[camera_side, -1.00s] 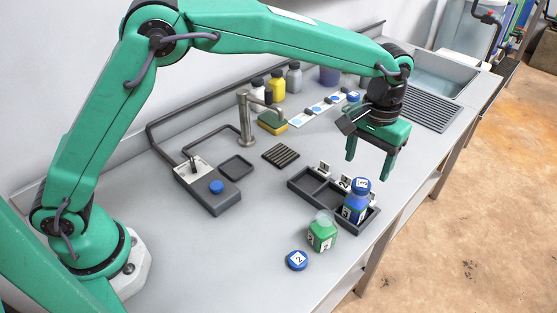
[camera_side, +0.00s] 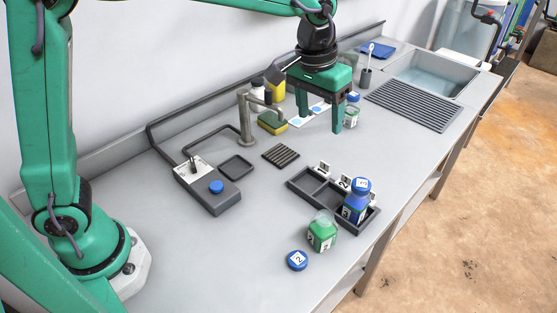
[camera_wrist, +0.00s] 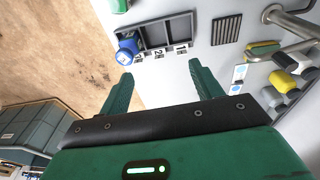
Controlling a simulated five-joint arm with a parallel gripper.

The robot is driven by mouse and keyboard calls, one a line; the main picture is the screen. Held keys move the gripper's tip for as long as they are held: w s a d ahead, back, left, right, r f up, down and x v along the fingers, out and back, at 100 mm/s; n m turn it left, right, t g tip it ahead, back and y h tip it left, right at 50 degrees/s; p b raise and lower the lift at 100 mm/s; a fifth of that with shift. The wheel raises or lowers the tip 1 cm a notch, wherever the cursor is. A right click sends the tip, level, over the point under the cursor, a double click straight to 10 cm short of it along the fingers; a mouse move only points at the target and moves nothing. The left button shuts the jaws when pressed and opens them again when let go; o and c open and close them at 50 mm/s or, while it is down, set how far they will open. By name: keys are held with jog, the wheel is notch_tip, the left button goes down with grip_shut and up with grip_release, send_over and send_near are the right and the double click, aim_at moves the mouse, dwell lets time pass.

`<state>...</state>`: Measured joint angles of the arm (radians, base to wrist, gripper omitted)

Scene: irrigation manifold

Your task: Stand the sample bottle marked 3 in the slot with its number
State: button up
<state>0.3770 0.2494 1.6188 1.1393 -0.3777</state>
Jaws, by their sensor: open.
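The blue sample bottle (camera_side: 355,208) with a blue cap marked 3 stands upright in the right-end slot of the dark rack (camera_side: 333,208). It also shows in the wrist view (camera_wrist: 127,46), at the rack's left end there. Tags 1 and 2 stand behind the other two slots, which are empty; the tag at the bottle's slot is mostly hidden by the bottle in the side view. My gripper (camera_side: 320,122) is open and empty, over the back of the counter, well away from the rack. Its two fingers show apart in the wrist view (camera_wrist: 160,70).
Another capped bottle (camera_side: 352,112) stands beside my right finger. A tap (camera_side: 246,120), sponge (camera_side: 272,122) and sink (camera_side: 432,75) lie behind. The front-left counter is clear.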

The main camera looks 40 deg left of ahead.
jog(key=s+a+r+t, duration=0.2)
jog(key=s+a+r, duration=0.2)
jog(key=s+a, duration=0.65)
jog(key=s+a+f+t, duration=0.2)
jog(key=s+a, duration=0.5)
jog(key=s, duration=0.4)
jog(key=shift+f+y, duration=0.3)
jog(key=shift+f, duration=0.3)
